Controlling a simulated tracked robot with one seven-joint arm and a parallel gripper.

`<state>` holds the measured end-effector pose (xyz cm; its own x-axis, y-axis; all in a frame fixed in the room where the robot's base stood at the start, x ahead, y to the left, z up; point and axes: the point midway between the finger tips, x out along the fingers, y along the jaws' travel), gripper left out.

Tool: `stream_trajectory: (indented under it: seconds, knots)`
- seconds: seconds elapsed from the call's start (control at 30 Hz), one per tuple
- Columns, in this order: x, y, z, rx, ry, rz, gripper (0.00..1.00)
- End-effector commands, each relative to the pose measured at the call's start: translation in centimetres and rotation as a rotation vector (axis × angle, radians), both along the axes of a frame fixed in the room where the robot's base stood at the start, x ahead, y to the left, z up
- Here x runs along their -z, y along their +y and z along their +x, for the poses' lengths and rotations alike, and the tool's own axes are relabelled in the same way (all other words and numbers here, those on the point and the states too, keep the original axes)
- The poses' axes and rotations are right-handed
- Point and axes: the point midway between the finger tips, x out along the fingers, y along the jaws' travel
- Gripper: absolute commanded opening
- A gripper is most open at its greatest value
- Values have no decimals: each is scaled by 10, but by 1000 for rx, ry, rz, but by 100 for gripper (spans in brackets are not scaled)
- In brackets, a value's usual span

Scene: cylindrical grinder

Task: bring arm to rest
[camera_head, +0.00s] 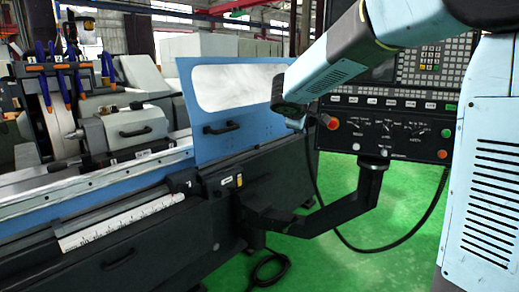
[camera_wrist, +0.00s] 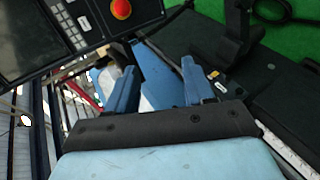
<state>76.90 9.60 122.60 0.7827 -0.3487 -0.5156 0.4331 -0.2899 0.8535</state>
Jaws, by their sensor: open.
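My arm reaches in from the upper right in the head view and ends in front of the left edge of the control panel (camera_head: 350,112). My gripper's two blue fingers stand apart in the wrist view (camera_wrist: 158,85), with nothing between them but background. In the head view the fingers are mostly hidden behind the arm's end. The blue sliding door (camera_head: 218,142) of the grinder, with a window and a black handle, is to the left of the arm's end. It also shows beyond the fingers in the wrist view (camera_wrist: 160,75).
The panel carries a red knob (camera_head: 333,123) close to my arm's end and stands on a black support arm (camera_head: 345,210). The grinder bed (camera_head: 90,190) runs left.

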Motion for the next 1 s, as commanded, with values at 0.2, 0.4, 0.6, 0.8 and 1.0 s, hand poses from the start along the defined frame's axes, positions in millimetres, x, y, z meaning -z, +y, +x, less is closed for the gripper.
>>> stream_trajectory:
  seconds: [0.2, 0.4, 0.6, 0.8, 1.0]
  knots:
    - [-10, -48, -77, 192, 29, 122, 53]
    - [-8, -81, -150, 354, 59, 271, 53]
    - [2, -102, -222, 496, 90, 456, 53]
    - [19, -110, -289, 607, 126, 671, 53]
    - [38, -106, -344, 679, 166, 894, 53]
